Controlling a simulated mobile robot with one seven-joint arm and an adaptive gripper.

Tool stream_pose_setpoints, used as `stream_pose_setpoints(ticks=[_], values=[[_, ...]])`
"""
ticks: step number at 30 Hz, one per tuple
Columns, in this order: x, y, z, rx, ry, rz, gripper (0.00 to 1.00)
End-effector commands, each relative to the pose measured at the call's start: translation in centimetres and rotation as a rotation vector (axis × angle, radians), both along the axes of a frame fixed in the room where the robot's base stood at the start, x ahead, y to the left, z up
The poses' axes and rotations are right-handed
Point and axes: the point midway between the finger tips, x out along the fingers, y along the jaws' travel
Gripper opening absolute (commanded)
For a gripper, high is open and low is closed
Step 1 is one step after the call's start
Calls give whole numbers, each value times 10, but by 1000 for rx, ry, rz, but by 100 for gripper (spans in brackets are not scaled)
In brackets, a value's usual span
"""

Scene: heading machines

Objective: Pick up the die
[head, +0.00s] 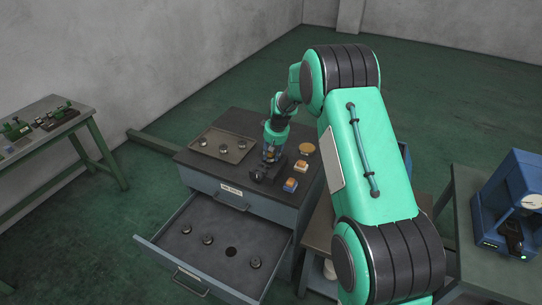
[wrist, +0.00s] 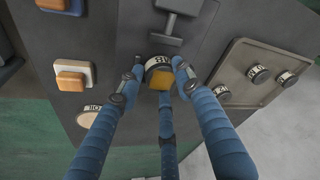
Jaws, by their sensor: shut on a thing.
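My gripper (wrist: 158,72) has blue fingers and is shut on a round dark die (wrist: 158,63) with a white lettered band, seen in the wrist view. A tan-orange piece (wrist: 162,83) shows right against it between the fingers; I cannot tell whether it is part of the die. In the head view my gripper (head: 270,156) is low over the cabinet top, just behind a black fixture (head: 259,174). The held die is hard to make out there. Whether it touches the surface is unclear.
A tray (head: 244,155) with dies stands left on the cabinet top. Two orange-topped blocks (head: 290,185) and a brass-topped disc (head: 306,149) stand right. The open drawer (head: 195,268) in front holds several round parts. A blue machine (head: 510,205) stands far right.

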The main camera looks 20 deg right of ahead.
Motion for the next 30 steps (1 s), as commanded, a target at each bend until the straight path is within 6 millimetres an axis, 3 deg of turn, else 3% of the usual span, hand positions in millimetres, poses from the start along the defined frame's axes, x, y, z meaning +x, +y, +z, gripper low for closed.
stream_pose_setpoints(ticks=[10,30], values=[[2,0,38,-1,-5,0,0],[-107,13,45,0,-2,-1,0]])
